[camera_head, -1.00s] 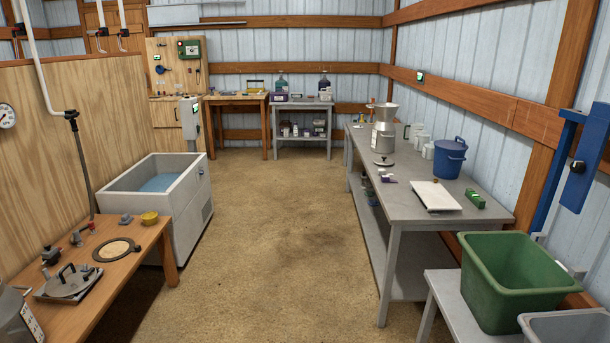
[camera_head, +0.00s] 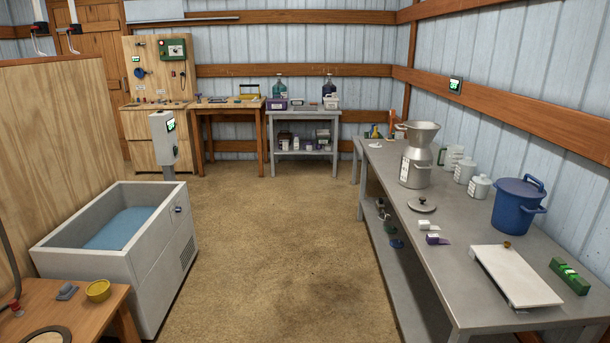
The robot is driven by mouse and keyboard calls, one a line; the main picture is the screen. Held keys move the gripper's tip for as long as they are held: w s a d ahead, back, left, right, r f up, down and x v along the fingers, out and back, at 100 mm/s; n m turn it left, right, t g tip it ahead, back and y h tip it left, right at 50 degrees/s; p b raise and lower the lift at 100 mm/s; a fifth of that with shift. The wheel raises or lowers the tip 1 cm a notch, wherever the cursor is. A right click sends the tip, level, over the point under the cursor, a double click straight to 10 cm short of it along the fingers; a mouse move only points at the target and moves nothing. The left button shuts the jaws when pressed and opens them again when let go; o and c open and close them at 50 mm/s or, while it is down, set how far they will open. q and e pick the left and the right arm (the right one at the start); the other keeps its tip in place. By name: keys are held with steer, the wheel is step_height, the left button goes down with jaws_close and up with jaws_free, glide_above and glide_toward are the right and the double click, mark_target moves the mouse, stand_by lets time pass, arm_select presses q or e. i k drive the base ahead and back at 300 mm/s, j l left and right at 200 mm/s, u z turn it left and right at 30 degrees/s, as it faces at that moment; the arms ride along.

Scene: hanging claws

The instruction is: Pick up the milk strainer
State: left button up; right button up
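A metal milk strainer (camera_head: 421,132), a wide grey funnel shape, appears to sit upright on top of a metal milk can (camera_head: 414,170). Both stand on the long grey table (camera_head: 450,262) on the right side of the camera_head view. The strainer's lower part merges with the can's neck, so I cannot tell exactly where one ends. A round metal lid (camera_head: 421,205) with a knob lies on the table in front of the can. Neither of my grippers is in view.
A blue lidded pot (camera_head: 517,208), several white jugs, a white board (camera_head: 515,275) and a green block (camera_head: 569,276) share the table. A tub of blue water (camera_head: 120,230) stands at left. The brown floor between is clear. Another table (camera_head: 303,115) stands at the back.

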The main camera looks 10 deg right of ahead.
mark_target(418, 132)
steer(key=i, duration=1.15)
steer(key=i+j+z, duration=0.1)
steer(key=i, duration=1.1)
